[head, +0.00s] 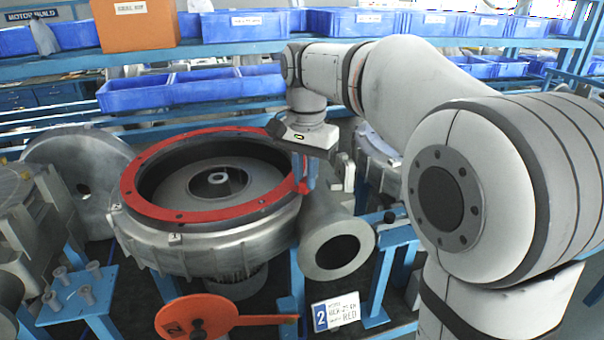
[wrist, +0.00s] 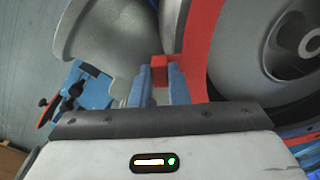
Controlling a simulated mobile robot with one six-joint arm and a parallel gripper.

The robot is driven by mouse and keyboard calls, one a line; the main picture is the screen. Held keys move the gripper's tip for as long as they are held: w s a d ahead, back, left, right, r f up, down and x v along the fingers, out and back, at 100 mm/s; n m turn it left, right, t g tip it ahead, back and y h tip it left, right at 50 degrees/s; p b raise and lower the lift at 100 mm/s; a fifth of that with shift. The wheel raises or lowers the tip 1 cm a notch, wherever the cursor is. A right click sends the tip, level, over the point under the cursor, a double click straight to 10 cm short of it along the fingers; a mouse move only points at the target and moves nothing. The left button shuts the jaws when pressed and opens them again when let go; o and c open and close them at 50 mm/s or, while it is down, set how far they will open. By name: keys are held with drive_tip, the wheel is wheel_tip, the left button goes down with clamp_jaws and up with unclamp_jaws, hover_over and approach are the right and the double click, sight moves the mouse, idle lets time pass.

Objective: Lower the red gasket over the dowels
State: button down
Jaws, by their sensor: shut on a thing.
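The red gasket (head: 180,215) is a flat ring with small dark holes, lying level over the round metal blower housing (head: 190,248) in the head view. In the wrist view part of the gasket (wrist: 201,45) curves up beside the housing's dark opening. My gripper (head: 304,178) is at the gasket's right side. In the wrist view its blue fingers (wrist: 159,82) are shut on the gasket's small red tab. I cannot make out the dowels, nor whether the gasket touches the flange or hangs just above it.
The housing's outlet pipe (head: 338,250) is just below and right of my gripper. An orange disc (head: 197,318) and a sign marked 2 (head: 338,311) stand in front. A blue stand with bolts (head: 85,296) is at left. Blue bins (head: 190,90) line the shelf behind.

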drive_tip(key=shift+f+b, duration=0.3)
drive_tip(key=shift+f, duration=0.25)
idle(0.5)
drive_tip(key=c, duration=1.3)
unclamp_jaws()
wheel_tip(320, 180, up, 8)
drive_tip(key=shift+f, duration=0.1)
